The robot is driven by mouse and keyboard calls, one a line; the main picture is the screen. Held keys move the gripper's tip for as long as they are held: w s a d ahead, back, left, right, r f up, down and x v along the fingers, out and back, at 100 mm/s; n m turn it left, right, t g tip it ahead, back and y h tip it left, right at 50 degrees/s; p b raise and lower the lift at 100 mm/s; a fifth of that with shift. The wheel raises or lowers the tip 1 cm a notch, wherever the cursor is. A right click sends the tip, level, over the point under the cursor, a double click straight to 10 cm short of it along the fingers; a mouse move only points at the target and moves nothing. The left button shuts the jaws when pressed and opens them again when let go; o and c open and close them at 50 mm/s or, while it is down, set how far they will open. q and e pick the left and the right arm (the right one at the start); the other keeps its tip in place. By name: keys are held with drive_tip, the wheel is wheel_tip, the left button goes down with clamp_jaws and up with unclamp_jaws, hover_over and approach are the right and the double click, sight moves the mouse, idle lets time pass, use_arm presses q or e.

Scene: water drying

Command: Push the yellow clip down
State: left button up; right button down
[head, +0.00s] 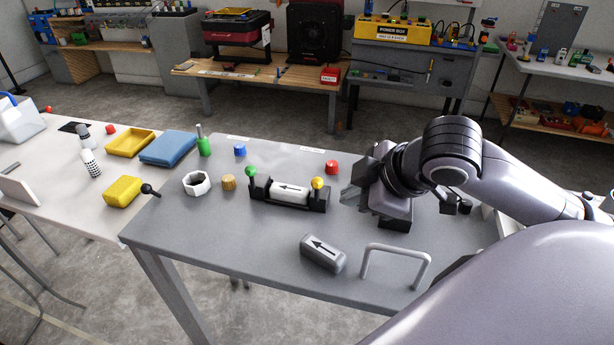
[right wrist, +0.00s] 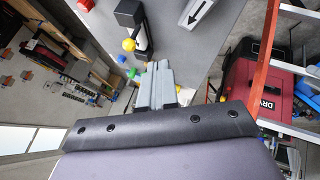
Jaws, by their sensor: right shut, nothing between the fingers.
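The yellow clip (head: 317,184) is a small yellow ball on an upright stem at the right end of a black holder (head: 317,202). A white cylinder (head: 289,193) with a black arrow lies in the holder. A green ball clip (head: 250,172) stands at the holder's left end. My right gripper (head: 350,195) is shut and empty, just right of the yellow clip and apart from it. In the right wrist view the yellow ball (right wrist: 129,45) shows beyond the shut fingertips (right wrist: 158,68). My left gripper is not in view.
A grey block with an arrow (head: 323,254) and a grey handle (head: 396,262) are at the front of the table. A red cap (head: 332,167), a blue cap (head: 240,150), a brass cap (head: 228,182) and a white ring (head: 196,183) stand around the holder.

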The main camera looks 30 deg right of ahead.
approach(317, 191)
drive_tip(key=shift+s+a+x, duration=0.25)
drive_tip(key=shift+a+x, duration=0.4)
drive_tip(key=shift+x, duration=2.1)
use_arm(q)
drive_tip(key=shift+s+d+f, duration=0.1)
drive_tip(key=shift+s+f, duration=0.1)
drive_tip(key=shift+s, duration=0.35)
use_arm(e)
drive_tip(key=shift+f, duration=0.15)
